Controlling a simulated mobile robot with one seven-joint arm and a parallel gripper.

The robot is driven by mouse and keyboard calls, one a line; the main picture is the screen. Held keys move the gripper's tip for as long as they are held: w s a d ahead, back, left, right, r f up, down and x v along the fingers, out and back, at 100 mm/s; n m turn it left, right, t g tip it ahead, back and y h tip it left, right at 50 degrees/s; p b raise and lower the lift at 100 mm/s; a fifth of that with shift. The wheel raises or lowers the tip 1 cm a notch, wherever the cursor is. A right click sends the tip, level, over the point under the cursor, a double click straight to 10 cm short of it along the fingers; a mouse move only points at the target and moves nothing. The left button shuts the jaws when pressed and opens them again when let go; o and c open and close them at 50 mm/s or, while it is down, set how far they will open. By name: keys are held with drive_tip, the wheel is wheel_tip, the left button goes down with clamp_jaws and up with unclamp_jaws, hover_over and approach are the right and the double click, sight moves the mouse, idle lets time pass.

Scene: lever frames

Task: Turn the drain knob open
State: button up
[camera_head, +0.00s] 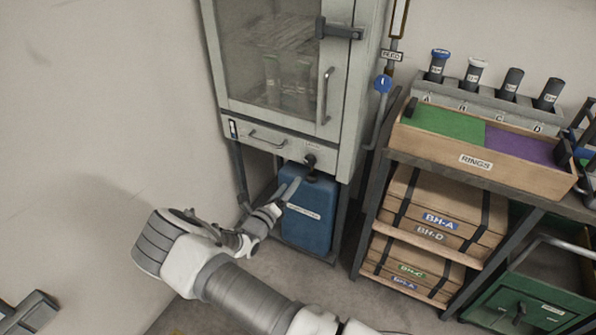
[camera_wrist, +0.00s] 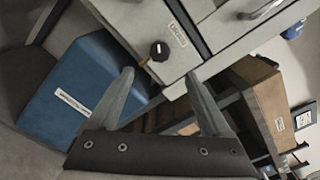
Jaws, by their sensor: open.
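The drain knob (camera_head: 310,160) is a small black knob low on the front of the grey cabinet (camera_head: 346,130), at the right of the panel below the glass door. It also shows in the wrist view (camera_wrist: 159,48), with a light pointer mark and a label beside it. My gripper (camera_head: 291,187) is open and empty, in front of and slightly below the knob in the head view. In the wrist view my two fingers (camera_wrist: 160,73) are spread, and the knob appears ahead in the gap between their tips. I see no contact with the knob.
A blue container (camera_head: 306,215) stands under the cabinet, close behind my gripper. A drawer handle (camera_head: 267,139) is left of the knob. A shelf (camera_head: 480,182) with a rings tray (camera_head: 478,162) and wooden crates (camera_head: 441,215) stands at right. A bare wall is at left.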

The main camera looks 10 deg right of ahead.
drive_tip(key=v, duration=0.6)
drive_tip(key=shift+p, duration=0.35)
drive_tip(key=s+d+r+m+g+y, duration=0.1)
drive_tip(key=s+d+r+m+g, duration=0.6)
drive_tip(key=r+m, duration=0.4)
drive_tip(key=s+d+r+m+g+y, duration=0.1)
drive_tip(key=s+d+r+m+g, duration=0.55)
drive_tip(key=r+m, duration=0.5)
drive_tip(key=s+a+r+m+t+y, duration=0.1)
drive_tip(key=s+r+m+t+y, duration=0.1)
drive_tip(key=s+r+m+y, duration=0.4)
drive_tip(key=s+a+r+m+t+y, duration=0.1)
drive_tip(key=s+r+m+t+y, duration=0.15)
drive_tip(key=s+r+m, duration=0.6)
drive_tip(key=s+r+m+p, duration=0.1)
drive_tip(key=s+r+p, duration=0.2)
drive_tip(key=r+p, duration=0.9)
drive_tip(key=p, duration=0.3)
drive_tip(key=shift+s+a+r, duration=0.2)
drive_tip(key=shift+s+r, duration=0.1)
drive_tip(key=shift+s, duration=0.1)
